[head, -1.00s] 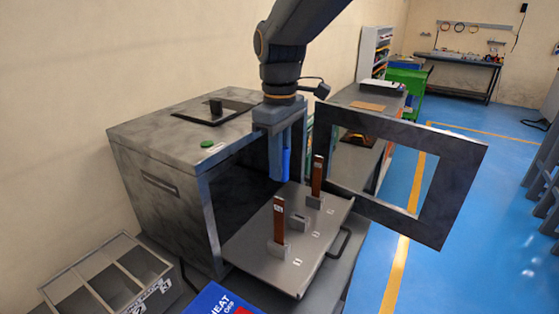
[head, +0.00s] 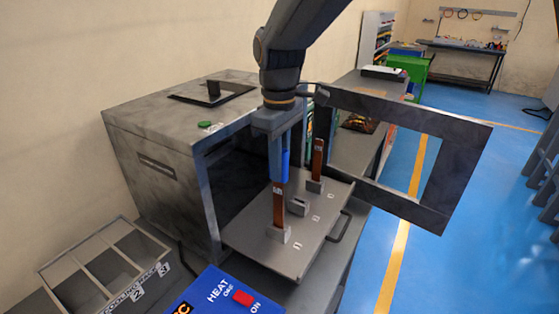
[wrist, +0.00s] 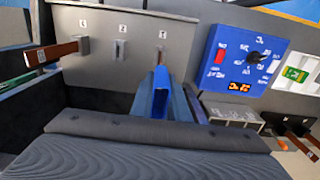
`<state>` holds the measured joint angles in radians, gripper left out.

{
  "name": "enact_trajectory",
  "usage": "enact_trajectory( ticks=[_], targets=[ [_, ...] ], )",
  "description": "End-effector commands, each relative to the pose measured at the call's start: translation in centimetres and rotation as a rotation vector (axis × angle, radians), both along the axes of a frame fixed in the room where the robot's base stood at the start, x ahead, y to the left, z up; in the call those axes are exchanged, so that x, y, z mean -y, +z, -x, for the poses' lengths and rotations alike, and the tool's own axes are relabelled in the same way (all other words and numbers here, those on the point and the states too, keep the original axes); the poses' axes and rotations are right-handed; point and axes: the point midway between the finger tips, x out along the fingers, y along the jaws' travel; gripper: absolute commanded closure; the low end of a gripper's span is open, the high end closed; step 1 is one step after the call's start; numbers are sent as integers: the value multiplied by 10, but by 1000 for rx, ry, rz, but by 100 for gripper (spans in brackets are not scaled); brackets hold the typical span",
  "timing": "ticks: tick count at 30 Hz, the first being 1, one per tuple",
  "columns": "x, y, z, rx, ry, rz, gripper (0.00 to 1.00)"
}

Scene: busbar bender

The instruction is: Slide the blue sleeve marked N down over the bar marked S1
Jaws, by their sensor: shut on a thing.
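My gripper (head: 278,165) points down, shut on the blue sleeve (head: 286,165); the sleeve also shows in the wrist view (wrist: 161,95). The sleeve is upright, at the top of the front copper bar (head: 279,208), which stands in a holder on the tray (head: 262,252). I cannot tell whether the bar's tip is inside the sleeve. In the wrist view this bar (wrist: 160,56) shows only partly behind the sleeve. A second copper bar (head: 318,160) stands farther back in its own holder. The lettering on the sleeve and bars is too small to read.
An empty holder (head: 298,207) stands between the bars. The grey oven (head: 160,165) is left of the tray, its framed door (head: 466,170) open at right. A blue control box (head: 225,296) is in front. A divided bin (head: 100,265) stands at lower left.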

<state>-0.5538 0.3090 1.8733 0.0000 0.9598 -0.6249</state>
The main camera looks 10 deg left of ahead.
Motion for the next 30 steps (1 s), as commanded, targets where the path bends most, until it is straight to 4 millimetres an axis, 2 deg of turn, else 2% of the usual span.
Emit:
enact_trajectory(
  ticks=[21,30],
  targets=[
    [0,-40,0,0,0,0,100],
    [0,-50,0,0,0,0,100]
  ],
)
